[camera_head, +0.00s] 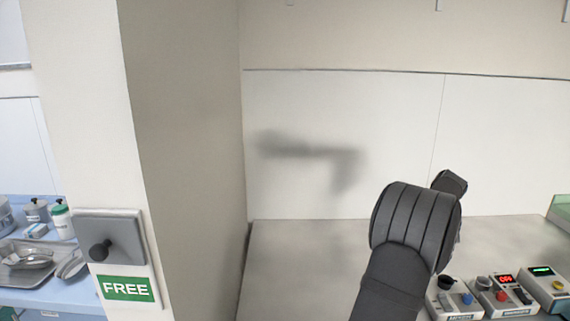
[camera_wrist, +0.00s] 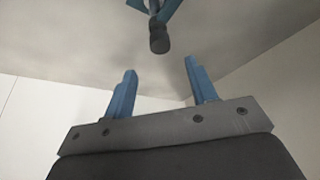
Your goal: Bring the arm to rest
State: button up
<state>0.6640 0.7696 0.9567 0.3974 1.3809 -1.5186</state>
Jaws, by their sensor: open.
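My gripper (camera_wrist: 160,66) shows in the wrist view. Its two blue fingers stand apart, with nothing between them. A dark rounded knob on a blue part (camera_wrist: 159,36) shows beyond the fingertips; I cannot tell what it belongs to or how near it is. In the head view my dark grey arm rises from the bottom edge, right of centre, over the pale counter (camera_head: 290,270). The gripper's fingers cannot be made out there. A soft shadow of an arm-like shape falls on the white back wall.
A pillar (camera_head: 190,130) stands left of the counter, bearing a grey box with a black knob (camera_head: 115,238) above a green FREE sign (camera_head: 128,289). Several control boxes (camera_head: 505,294) stand at the lower right. Metal trays and jars (camera_head: 35,255) are at far left. The counter's left part is clear.

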jog(key=v, duration=0.9)
jog(key=x, duration=1.7)
jog(key=shift+a+f, duration=0.1)
jog(key=shift+f, duration=0.1)
jog(key=shift+r+m+h, duration=0.15)
jog(key=shift+m+h, duration=0.15)
jog(key=shift+m, duration=0.7)
jog(key=m+h, duration=0.1)
jog(key=m, duration=0.1)
jog(key=m+t+h, duration=0.1)
jog(key=m, duration=0.2)
jog(key=shift+a+m, duration=0.15)
jog(key=shift+m, duration=0.15)
jog(key=m, duration=0.2)
jog(key=m+h, duration=0.1)
jog(key=m, duration=0.1)
jog(key=shift+a+h, duration=0.1)
jog(key=shift+h, duration=0.2)
jog(key=shift+a+m+h, duration=0.1)
jog(key=shift+m+h, duration=0.6)
jog(key=shift+m, duration=1.2)
jog(key=shift+m, duration=0.3)
jog(key=shift+o, duration=0.2)
